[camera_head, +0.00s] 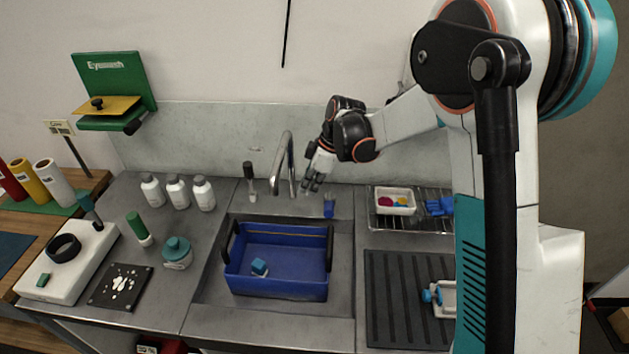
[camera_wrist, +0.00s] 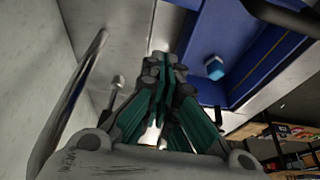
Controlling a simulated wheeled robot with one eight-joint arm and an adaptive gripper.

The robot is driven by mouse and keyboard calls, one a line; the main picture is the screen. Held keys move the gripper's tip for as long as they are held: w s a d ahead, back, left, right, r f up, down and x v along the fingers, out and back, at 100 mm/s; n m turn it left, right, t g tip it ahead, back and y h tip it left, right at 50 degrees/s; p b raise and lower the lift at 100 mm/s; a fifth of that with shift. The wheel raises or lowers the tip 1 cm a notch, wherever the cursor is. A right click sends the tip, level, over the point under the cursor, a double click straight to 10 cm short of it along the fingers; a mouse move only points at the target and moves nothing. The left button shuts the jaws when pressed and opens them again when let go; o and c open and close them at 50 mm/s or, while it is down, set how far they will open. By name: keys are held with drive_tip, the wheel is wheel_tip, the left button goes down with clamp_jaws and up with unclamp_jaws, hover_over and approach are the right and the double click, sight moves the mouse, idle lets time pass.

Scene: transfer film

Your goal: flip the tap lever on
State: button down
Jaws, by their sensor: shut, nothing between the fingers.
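The curved metal tap spout (camera_head: 285,160) rises behind the sink and also shows at the left of the wrist view (camera_wrist: 82,95). A small blue upright piece (camera_head: 329,207) stands to its right on the sink's back ledge. A dark-topped upright piece (camera_head: 249,180) stands to its left. I cannot tell for certain which of these is the tap lever. My gripper (camera_head: 312,186) is shut and empty, just right of the spout and above and left of the blue piece. In the wrist view its closed fingers (camera_wrist: 163,65) hide part of the ledge.
A blue bin (camera_head: 280,292) with dark handles sits in the sink and holds a blue block (camera_head: 259,267). White bottles (camera_head: 177,191) stand at the left. A wire rack (camera_head: 412,221) with a white tray (camera_head: 395,193) is at the right. The backsplash is close behind my gripper.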

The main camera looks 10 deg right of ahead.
sight(329, 202)
drive_tip(key=shift+s+d+f+b, duration=0.1)
drive_tip(key=shift+d+f+b, duration=0.2)
drive_tip(key=shift+f, duration=0.55)
drive_tip(key=shift+s+d+f+b, duration=0.1)
drive_tip(key=shift+d+f, duration=0.3)
drive_tip(key=shift+f, duration=0.45)
drive_tip(key=shift+s+d+f+b, duration=0.1)
drive_tip(key=shift+d+f+b, duration=0.2)
drive_tip(key=shift+f, duration=0.55)
drive_tip(key=shift+d, duration=0.2)
